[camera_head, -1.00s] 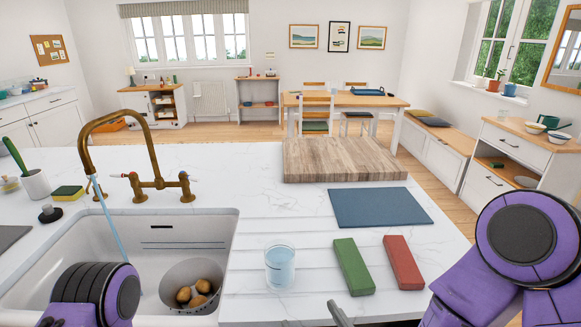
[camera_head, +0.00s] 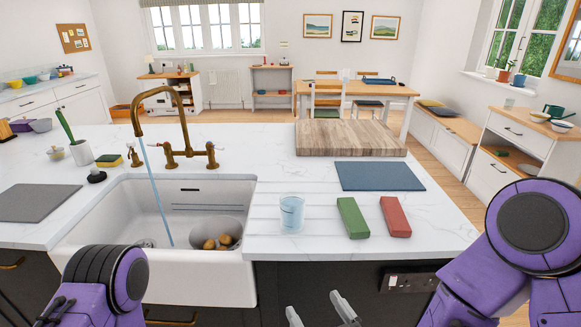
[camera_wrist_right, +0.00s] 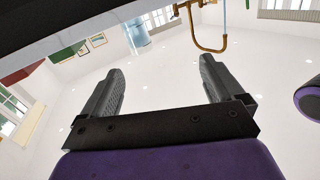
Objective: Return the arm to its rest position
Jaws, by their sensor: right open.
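My right arm (camera_head: 533,232) is purple and bends in from the right in the head view. My right gripper (camera_head: 322,311) shows at the bottom edge, in front of the counter and below its top. Its two fingers are apart with nothing between them, as the right wrist view (camera_wrist_right: 162,85) also shows. My left arm (camera_head: 104,283) comes in at the lower left, in front of the sink. The left gripper's fingers are not seen clearly; only a small dark part shows at the lower left edge.
The counter holds a glass of water (camera_head: 291,214), a green block (camera_head: 353,217), a red block (camera_head: 395,216), a blue mat (camera_head: 379,176) and a wooden board (camera_head: 345,139). Potatoes lie in a pot (camera_head: 217,231) in the sink (camera_head: 140,213). Water runs from the brass tap (camera_head: 185,105).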

